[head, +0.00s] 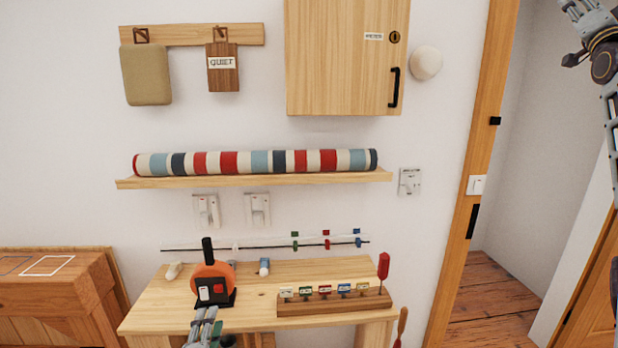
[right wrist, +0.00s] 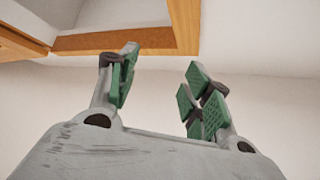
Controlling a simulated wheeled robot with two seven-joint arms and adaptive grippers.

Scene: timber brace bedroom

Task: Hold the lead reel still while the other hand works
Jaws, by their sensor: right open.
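The lead reel, an orange disc (head: 217,271) with a black handle on a black stand, stands on the wooden table (head: 160,313). A dark block with a white and a red switch sits at its front. My left gripper (head: 207,314) comes up from below, just in front of the reel's stand; whether it touches it, or how its fingers are set, I cannot tell. My right gripper (right wrist: 158,92) is open and empty in the right wrist view, with green pads apart. In the head view my right arm is raised at the upper right, far from the reel.
Small pegs lie behind. A shelf (head: 255,180) holds a striped roll above. A cabinet (head: 340,60) hangs higher. A doorway opens at right.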

